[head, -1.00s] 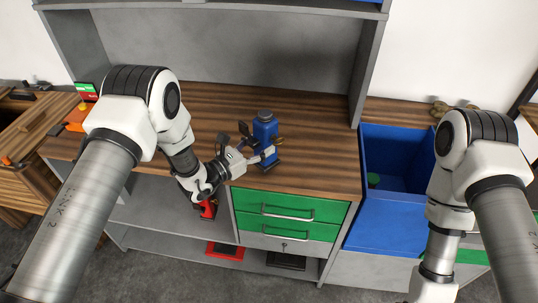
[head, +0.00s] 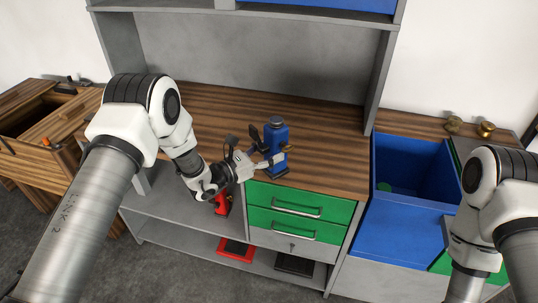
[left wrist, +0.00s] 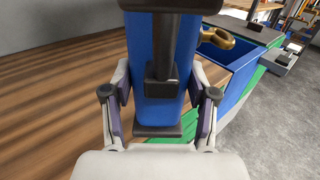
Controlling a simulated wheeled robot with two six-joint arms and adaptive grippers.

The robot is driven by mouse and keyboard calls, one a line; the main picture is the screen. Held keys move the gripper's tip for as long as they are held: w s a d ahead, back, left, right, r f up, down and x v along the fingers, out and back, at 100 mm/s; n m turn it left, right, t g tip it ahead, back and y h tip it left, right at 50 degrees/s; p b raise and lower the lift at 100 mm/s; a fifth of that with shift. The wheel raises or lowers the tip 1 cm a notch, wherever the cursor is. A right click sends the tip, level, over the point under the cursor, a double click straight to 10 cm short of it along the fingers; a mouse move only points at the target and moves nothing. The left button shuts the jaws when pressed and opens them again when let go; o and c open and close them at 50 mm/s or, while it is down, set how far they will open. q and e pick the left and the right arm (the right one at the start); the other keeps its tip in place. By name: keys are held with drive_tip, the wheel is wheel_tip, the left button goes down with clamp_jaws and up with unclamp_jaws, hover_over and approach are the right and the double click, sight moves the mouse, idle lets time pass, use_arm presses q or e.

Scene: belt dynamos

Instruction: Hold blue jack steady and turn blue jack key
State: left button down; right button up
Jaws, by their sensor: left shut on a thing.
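The blue jack (head: 278,143) stands upright on the wooden worktop near its front edge, above the drawers. My left gripper (head: 268,163) is shut on it from the left and front, low on its body. In the left wrist view the blue jack (left wrist: 150,45) fills the middle, with a finger of my left gripper (left wrist: 158,115) on each side.
Green drawers (head: 298,205) with metal handles lie below the worktop. A blue bin (head: 410,215) stands to the right. A red tool-like object (head: 222,203) and a red tray (head: 236,249) are on the lower shelves. The worktop (head: 215,115) behind the jack is clear.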

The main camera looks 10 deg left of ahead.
use_arm(q)
drive_tip(key=w+b, duration=0.2)
drive_tip(key=w+f+b, duration=0.1)
drive_tip(key=w+b, duration=0.1)
drive_tip(key=shift+w+f, duration=0.15)
drive_tip(key=shift+w, duration=0.05)
drive_tip(key=w+b, duration=0.3)
drive_tip(key=w+f+b, duration=0.1)
drive_tip(key=w+b, duration=0.2)
drive_tip(key=w+f+b, duration=0.1)
drive_tip(key=w+b, duration=0.2)
drive_tip(key=shift+w+d+f+b, duration=0.1)
drive_tip(key=shift+w+b, duration=0.1)
drive_tip(key=shift+b, duration=0.2)
drive_tip(key=shift+w+b, duration=0.45)
drive_tip(key=shift+w, duration=0.25)
drive_tip(key=shift+f+b, duration=0.3)
drive_tip(key=shift+b, duration=0.35)
drive_tip(key=shift+f, duration=0.15)
drive_tip(key=shift+b, duration=0.6)
idle(0.3)
